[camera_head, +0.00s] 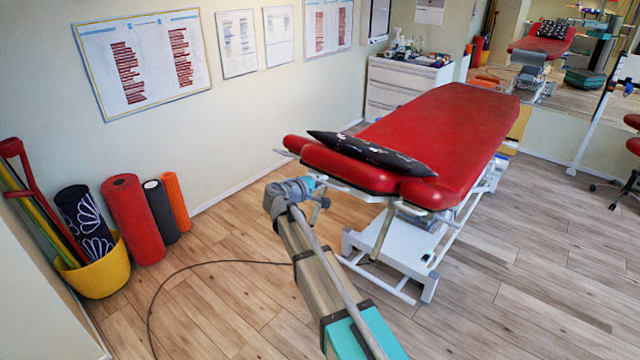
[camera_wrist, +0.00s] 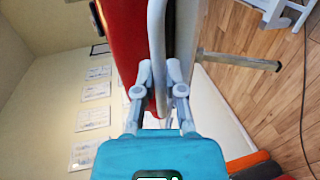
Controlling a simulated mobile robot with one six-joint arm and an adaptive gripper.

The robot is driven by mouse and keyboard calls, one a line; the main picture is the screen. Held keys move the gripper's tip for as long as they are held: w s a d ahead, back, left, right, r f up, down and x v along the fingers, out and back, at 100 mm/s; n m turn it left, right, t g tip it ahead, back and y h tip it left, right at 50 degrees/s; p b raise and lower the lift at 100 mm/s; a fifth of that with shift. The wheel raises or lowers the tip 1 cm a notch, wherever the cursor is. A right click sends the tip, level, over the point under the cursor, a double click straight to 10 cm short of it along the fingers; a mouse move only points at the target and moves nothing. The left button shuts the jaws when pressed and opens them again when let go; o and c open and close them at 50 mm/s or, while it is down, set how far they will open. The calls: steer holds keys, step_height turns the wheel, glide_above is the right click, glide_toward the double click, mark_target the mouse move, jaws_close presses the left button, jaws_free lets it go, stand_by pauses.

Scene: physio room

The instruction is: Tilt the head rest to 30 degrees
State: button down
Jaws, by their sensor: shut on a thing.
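The red padded treatment table (camera_head: 440,120) stands in the middle of the room. Its red head rest (camera_head: 345,172) is at the near end, with a dark patterned pillow (camera_head: 375,152) lying across it. The head rest looks about level with the table top; its exact angle cannot be told. My gripper (camera_head: 318,190) is at the head rest's near left edge. In the wrist view, my gripper (camera_wrist: 160,88) is shut on a curved grey metal bar (camera_wrist: 157,35) beside the red padding (camera_wrist: 122,40). In the head view the contact is too small to tell.
A white frame (camera_head: 395,258) carries the table above the wooden floor. A yellow bucket (camera_head: 103,272) and several foam rolls, one red (camera_head: 133,220), stand along the left wall. A white drawer unit (camera_head: 392,88) is behind the table. A dark cable (camera_head: 190,264) crosses the floor.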

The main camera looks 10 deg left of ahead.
steer(key=c, duration=0.7)
jaws_free()
steer(key=shift+s, duration=0.15)
